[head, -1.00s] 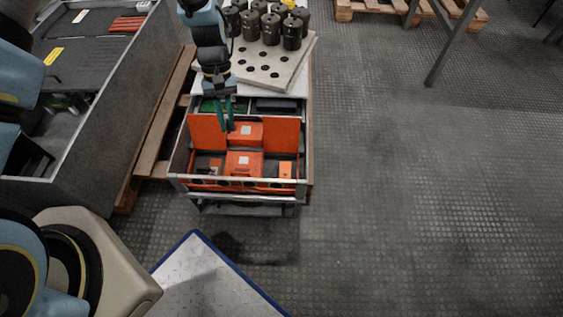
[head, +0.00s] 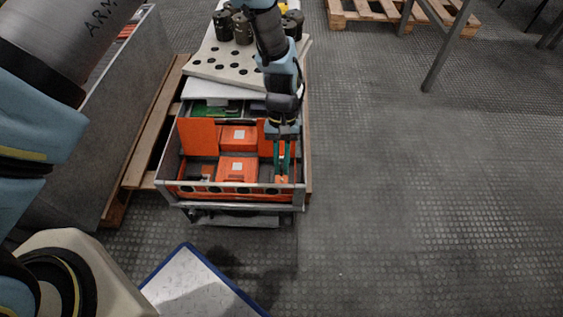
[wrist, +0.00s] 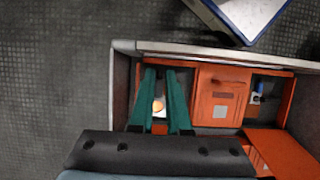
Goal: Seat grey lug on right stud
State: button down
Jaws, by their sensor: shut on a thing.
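My gripper (head: 282,158) points down into the right bay of the open cabinet in the head view. Its two green fingers also show in the wrist view (wrist: 164,85), reaching into the bay at the picture's left. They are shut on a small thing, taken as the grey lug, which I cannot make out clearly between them. A pale patch with a round copper-coloured spot (wrist: 158,105) shows between the fingers. I cannot tell whether this is the right stud, or whether the lug touches it. The bay's orange block is mostly hidden by the fingers.
A large orange block (head: 237,169) fills the middle bay. An orange panel (head: 198,137) stands upright at the left. The cabinet's front wall (head: 232,190) has a row of round holes. A pale board with holes (head: 222,65) lies behind. Open floor is at right.

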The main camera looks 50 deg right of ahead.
jog(key=shift+f+b, duration=3.25)
jog(key=shift+f, duration=1.35)
jog(key=shift+a+p, duration=0.1)
jog(key=shift+p, duration=0.3)
jog(key=shift+f+b, duration=0.3)
jog(key=shift+f, duration=0.4)
jog(key=c, duration=0.8)
grip_release()
